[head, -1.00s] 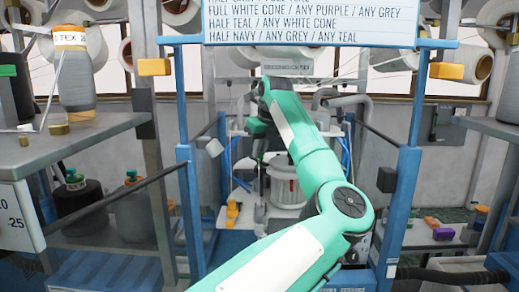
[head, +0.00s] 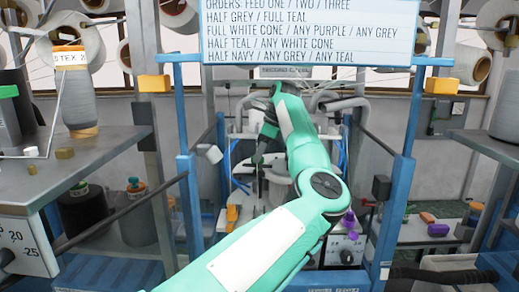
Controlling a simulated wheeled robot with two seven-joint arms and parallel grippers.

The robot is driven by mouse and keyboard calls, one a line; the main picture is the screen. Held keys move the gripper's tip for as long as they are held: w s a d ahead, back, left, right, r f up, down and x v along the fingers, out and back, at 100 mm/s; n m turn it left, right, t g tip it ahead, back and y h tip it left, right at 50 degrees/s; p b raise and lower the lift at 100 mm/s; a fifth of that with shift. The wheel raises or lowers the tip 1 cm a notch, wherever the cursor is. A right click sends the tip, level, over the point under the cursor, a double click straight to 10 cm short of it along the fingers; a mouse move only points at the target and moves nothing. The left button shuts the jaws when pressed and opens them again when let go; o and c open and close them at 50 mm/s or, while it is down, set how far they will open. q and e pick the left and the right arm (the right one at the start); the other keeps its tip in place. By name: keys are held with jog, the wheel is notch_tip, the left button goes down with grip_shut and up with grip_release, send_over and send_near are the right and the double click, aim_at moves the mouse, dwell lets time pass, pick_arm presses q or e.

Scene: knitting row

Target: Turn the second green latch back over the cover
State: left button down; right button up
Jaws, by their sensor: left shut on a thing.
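My left arm reaches up from the bottom to the knitting machine in the middle of the head view. My left gripper (head: 259,165) is small and dark at the arm's far end, pointing down in front of the machine's pale parts (head: 282,172). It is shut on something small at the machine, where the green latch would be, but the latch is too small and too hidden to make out. The cover and the other latches cannot be told apart behind my arm. My right gripper is not in view.
Blue posts (head: 190,205) and (head: 397,215) frame the machine on both sides. An order board (head: 330,30) hangs above. A grey shelf (head: 110,140) with yarn cones (head: 76,95) stands at left. A purple object (head: 347,222) is right of my arm.

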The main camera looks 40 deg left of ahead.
pick_arm(q)
jog(key=shift+n, duration=0.5)
jog(key=c, duration=1.5)
grip_release()
